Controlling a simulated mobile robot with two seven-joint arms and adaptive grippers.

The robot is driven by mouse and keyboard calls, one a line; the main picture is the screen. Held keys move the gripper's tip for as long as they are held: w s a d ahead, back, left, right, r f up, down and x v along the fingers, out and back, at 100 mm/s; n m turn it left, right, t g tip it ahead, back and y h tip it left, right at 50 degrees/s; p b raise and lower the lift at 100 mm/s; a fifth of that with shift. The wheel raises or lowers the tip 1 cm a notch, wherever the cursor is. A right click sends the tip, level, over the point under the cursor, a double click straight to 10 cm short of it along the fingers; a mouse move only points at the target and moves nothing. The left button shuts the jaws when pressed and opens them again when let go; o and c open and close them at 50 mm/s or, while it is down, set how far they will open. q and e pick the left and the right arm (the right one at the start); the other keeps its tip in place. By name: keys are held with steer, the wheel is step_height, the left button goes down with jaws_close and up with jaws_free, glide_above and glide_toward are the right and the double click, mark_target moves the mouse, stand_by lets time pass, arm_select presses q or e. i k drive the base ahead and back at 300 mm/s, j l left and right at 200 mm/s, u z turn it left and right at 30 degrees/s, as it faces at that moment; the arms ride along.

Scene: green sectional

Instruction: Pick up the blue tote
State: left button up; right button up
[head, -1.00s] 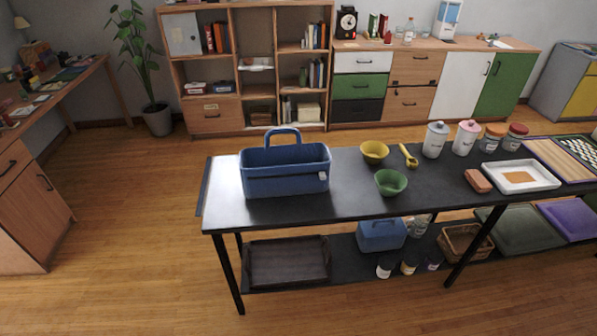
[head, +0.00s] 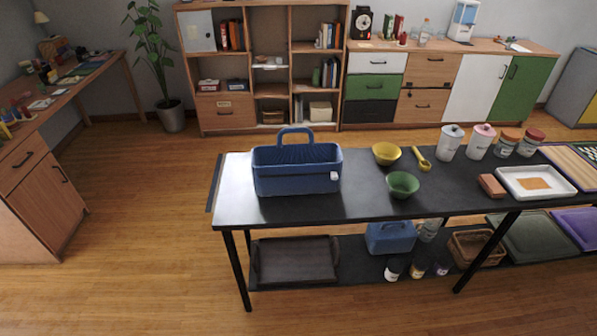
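A blue tote (head: 285,180) with an arched handle stands upright near the left end of the black-topped table (head: 350,205). A small white tag shows on its right front. No gripper touches it. Neither of my grippers is in the head view.
A yellow bowl (head: 386,153), a green bowl (head: 402,184) and a yellow scoop (head: 421,158) sit right of the tote. Canisters, a brick (head: 491,186) and a white tray (head: 536,181) stand farther right. A smaller blue container (head: 390,238) is on the lower shelf. Floor in front and left is clear.

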mark_target(279, 169)
steer(key=i+l, duration=0.1)
steer(key=i, duration=0.55)
steer(key=i+l+u, duration=0.15)
steer(key=i, duration=0.45)
